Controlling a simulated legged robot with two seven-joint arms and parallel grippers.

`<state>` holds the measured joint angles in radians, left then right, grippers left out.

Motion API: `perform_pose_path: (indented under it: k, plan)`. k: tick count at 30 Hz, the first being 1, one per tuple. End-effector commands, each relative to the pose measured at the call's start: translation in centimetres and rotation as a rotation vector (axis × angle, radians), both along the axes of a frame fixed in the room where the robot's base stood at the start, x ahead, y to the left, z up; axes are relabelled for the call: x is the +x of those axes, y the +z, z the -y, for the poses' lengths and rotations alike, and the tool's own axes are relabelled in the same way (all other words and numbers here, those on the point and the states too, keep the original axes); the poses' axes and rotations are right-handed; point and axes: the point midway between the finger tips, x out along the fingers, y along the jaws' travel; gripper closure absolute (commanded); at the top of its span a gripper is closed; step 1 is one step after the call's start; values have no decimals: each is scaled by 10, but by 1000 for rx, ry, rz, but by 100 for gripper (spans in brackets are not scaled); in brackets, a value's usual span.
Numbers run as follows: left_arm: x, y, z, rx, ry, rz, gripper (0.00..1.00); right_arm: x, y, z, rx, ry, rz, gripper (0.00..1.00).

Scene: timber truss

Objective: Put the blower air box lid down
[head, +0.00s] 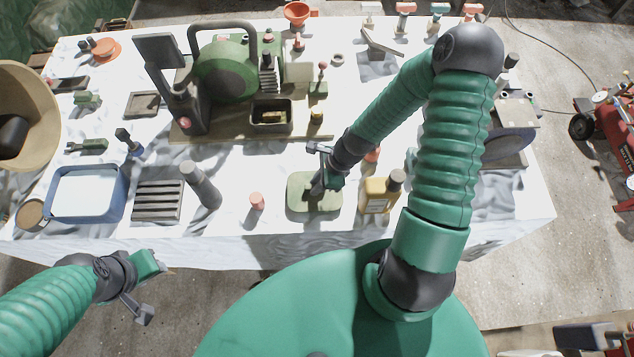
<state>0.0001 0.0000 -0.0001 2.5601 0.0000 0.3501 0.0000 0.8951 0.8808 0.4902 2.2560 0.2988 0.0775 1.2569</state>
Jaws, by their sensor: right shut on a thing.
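The lid (301,201) is a pale green plate with rounded corners at the front middle of the white-covered table. My right gripper (318,187) points down at its middle and is shut on it; the grip itself is partly hidden by the fingers. I cannot tell whether the lid touches the table. The green blower (222,68) stands behind on a wooden board, with an open dark box (271,117) at its front right.
A yellow bottle (376,196) stands close right of the lid. A small pink-topped post (257,202) and a grey cylinder (201,187) stand to its left. A slatted block (157,201) and a blue tray (121,195) are farther left. The table's front edge is close.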

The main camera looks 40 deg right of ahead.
Motion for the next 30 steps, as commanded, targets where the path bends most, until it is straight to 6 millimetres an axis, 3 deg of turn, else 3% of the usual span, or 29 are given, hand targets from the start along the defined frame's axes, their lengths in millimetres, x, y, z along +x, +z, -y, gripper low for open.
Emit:
perform_pose_path:
  k: [6,7,12,23,30]
  plan:
    - [0,1,0,0,0,0,64,-1,-5,1,-1,0,2,100]
    - [0,1,0,0,0,0,64,-1,-5,1,-1,0,2,81]
    - [0,1,0,0,0,0,64,-1,-5,1,-1,0,2,61]
    - [0,0,0,0,0,0,64,-1,1,3,-2,-2,3,61]
    - [0,-4,0,0,0,0,64,-12,51,23,-9,-3,7,61]
